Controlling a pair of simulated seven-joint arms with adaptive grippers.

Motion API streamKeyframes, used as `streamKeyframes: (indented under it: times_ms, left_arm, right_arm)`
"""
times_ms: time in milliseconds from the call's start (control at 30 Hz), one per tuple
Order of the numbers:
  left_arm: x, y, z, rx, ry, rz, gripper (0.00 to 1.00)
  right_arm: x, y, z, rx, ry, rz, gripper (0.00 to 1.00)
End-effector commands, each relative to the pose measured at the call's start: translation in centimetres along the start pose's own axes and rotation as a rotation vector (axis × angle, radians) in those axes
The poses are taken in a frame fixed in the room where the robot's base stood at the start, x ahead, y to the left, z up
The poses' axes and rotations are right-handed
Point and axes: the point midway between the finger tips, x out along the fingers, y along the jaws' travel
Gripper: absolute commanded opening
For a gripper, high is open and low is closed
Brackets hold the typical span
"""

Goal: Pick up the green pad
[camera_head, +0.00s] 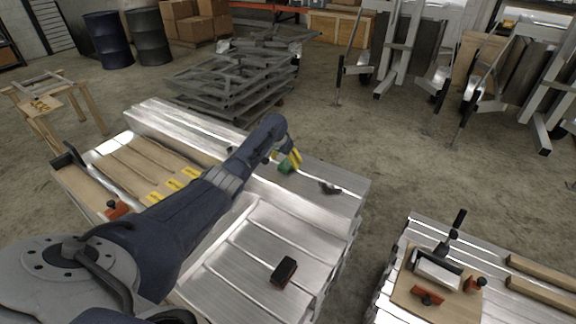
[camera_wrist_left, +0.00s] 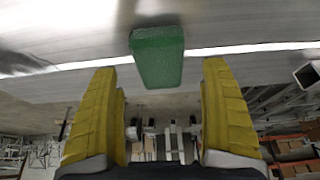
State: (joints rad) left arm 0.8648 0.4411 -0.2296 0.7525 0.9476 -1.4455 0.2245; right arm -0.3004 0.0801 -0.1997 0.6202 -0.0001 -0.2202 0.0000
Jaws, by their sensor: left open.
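The green pad (camera_head: 286,167) lies on the raised metal surface of the trailer, partly hidden by my gripper in the head view. In the left wrist view the green pad (camera_wrist_left: 157,57) is a small block ahead of and between the yellow fingers. My left gripper (camera_head: 293,159) is open, with its yellow fingers just beside the pad; the fingers also show in the left wrist view (camera_wrist_left: 160,112), apart and with nothing between their tips. My right gripper is not in view.
A dark tool (camera_head: 329,188) lies right of the pad on the metal. A red and black block (camera_head: 284,271) sits on the lower deck. A second metal bench (camera_head: 390,309) with a board and clamps stands at right. Stacked frames (camera_head: 235,80) stand behind.

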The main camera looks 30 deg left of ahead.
Motion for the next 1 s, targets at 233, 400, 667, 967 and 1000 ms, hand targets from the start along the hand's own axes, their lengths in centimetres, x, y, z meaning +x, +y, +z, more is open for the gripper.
streamKeyframes:
  times_ms: [233,400,667,967,1000]
  left_arm:
    - [2.0,0.1,-0.1,0.000,-0.002,0.003,0.80]
    - [2.7,0.0,-0.1,0.001,-0.001,0.001,0.80]
    - [3.1,0.0,-0.1,0.002,0.000,0.000,0.80]
    - [3.1,0.0,0.0,0.001,0.000,0.000,0.80]
    - [3.1,0.0,0.0,0.001,0.000,0.000,0.80]
  right_arm:
    - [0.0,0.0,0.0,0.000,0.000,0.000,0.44]
    - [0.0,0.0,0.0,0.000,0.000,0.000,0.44]
    - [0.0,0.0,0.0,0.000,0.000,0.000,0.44]
    - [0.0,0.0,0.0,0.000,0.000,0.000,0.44]
    - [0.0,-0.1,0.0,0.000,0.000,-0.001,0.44]
